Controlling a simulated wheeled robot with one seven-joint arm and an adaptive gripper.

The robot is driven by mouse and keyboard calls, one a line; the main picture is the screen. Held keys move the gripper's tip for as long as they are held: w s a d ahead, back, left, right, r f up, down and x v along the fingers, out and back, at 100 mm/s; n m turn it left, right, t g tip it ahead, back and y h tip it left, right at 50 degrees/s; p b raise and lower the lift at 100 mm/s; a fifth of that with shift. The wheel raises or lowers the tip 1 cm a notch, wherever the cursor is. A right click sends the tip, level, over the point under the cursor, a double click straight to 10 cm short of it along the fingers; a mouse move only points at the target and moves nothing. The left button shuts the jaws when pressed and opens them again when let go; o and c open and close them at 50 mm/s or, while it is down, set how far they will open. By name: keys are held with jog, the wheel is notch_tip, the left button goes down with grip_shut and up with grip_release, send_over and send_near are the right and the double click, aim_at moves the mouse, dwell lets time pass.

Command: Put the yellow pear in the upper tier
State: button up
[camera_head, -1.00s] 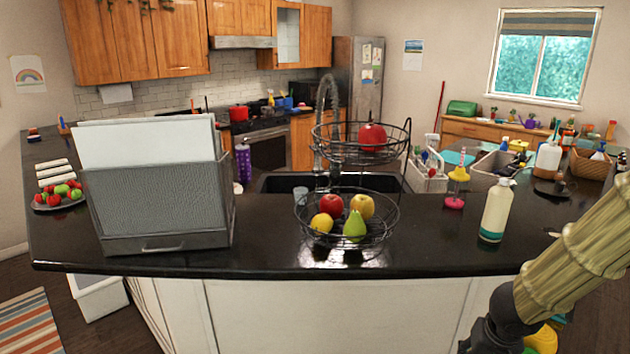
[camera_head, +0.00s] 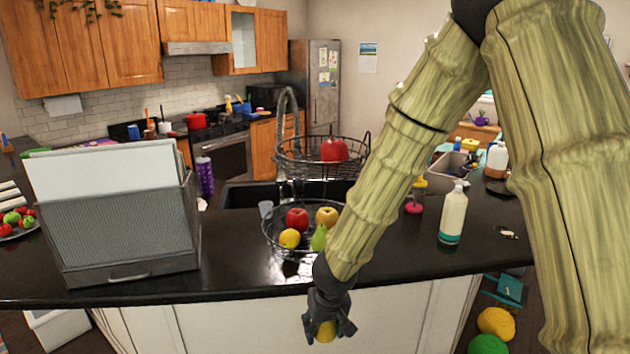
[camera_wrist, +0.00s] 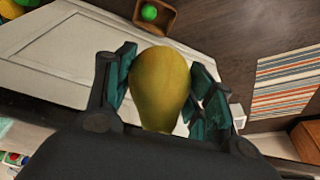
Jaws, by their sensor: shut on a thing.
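The yellow pear (camera_head: 326,332) is between the fingers of my gripper (camera_head: 329,318), which is shut on it in front of the counter, below the counter's edge. The pear (camera_wrist: 160,85) also fills the middle of the wrist view, with a finger on each side. A black two-tier wire basket stands on the counter behind my gripper. Its upper tier (camera_head: 300,173) holds one red fruit (camera_head: 334,150). Its lower tier (camera_head: 268,229) holds a red apple (camera_head: 297,219), a yellow apple (camera_head: 327,216), a lemon (camera_head: 289,239) and a green pear (camera_head: 319,237). My forearm hides its right side.
A grey file holder (camera_head: 120,230) stands on the counter left of the basket. A white bottle (camera_head: 453,215) stands right of my forearm. The sink (camera_head: 240,195) and faucet (camera_head: 289,105) are behind the basket. Bare counter (camera_head: 235,262) lies between holder and basket.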

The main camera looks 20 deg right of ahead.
jog(key=p+v, duration=0.2)
jog(key=v, duration=0.1)
jog(key=w+p+v, duration=0.1)
jog(key=shift+s+r+p, duration=0.15)
jog(key=shift+r+p, duration=0.15)
jog(key=shift+r, duration=0.2)
jog(key=shift+s+r, duration=0.15)
jog(key=shift+s+a, duration=0.2)
jog(key=shift+w+d, duration=0.1)
jog(key=shift+w, duration=0.1)
